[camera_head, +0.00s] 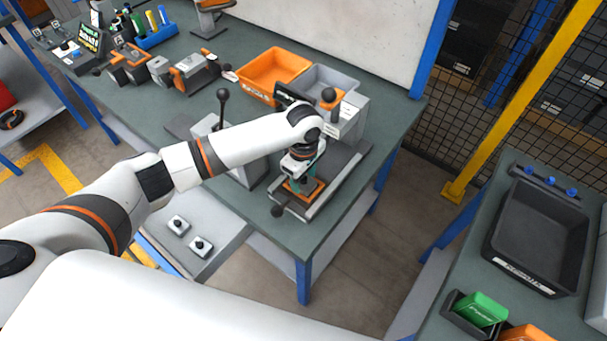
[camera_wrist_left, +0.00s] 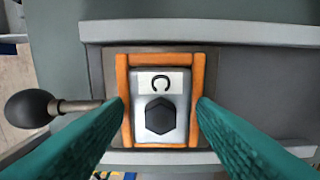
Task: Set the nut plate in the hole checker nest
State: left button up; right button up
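The orange-framed nest (camera_head: 291,190) sits on a grey fixture near the front right corner of the green bench. In the left wrist view the orange frame (camera_wrist_left: 124,75) surrounds a silver plate (camera_wrist_left: 140,93) with a black C mark and a dark hexagon on its face; the plate lies inside the frame, square to it. My left gripper (camera_wrist_left: 160,105) is open, its teal fingers apart at either side of the plate, with a gap to it. In the head view my left gripper (camera_head: 304,178) is right over the nest and hides much of it. My right gripper is not seen.
A black-knobbed lever (camera_wrist_left: 30,108) stands out left of the nest in the wrist view. Behind my arm are an orange bin (camera_head: 273,68) and a grey bin (camera_head: 335,78). A second table at right holds a black tray (camera_head: 538,235).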

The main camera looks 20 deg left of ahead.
aim_at(304, 179)
pick_arm(q)
jog(key=shift+o, duration=0.8)
notch_tip(304, 179, up, 12)
jog(key=shift+r+b, duration=0.2)
jog(key=shift+b, duration=0.15)
